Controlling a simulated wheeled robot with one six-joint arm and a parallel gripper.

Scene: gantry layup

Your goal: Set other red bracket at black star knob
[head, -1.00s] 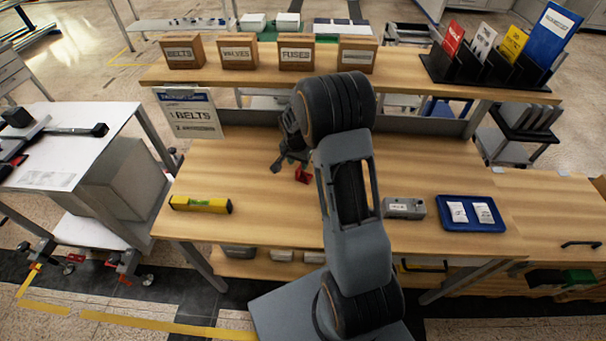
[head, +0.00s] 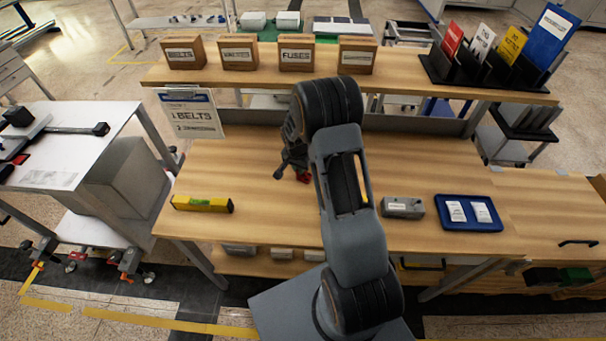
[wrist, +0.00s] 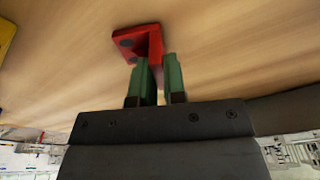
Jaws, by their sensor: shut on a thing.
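A red bracket (wrist: 140,42) is at the tips of my gripper (wrist: 158,70) in the wrist view. It is L-shaped with dark round spots on its flat face. The green fingers are shut on its upright part. In the head view the red bracket (head: 304,177) shows small beside my gripper (head: 291,165), over the middle of the wooden bench. I cannot tell whether it touches the bench top. I cannot make out a black star knob for certain; a dark knob-like end (head: 101,129) shows on a bar on the white table at left.
The wooden bench (head: 250,225) has a yellow level (head: 202,204) at left, with a grey box (head: 403,207) and blue tray (head: 470,224) at right. Labelled wooden boxes stand on the shelf. A small red piece (head: 20,161) lies on the white table (head: 55,180).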

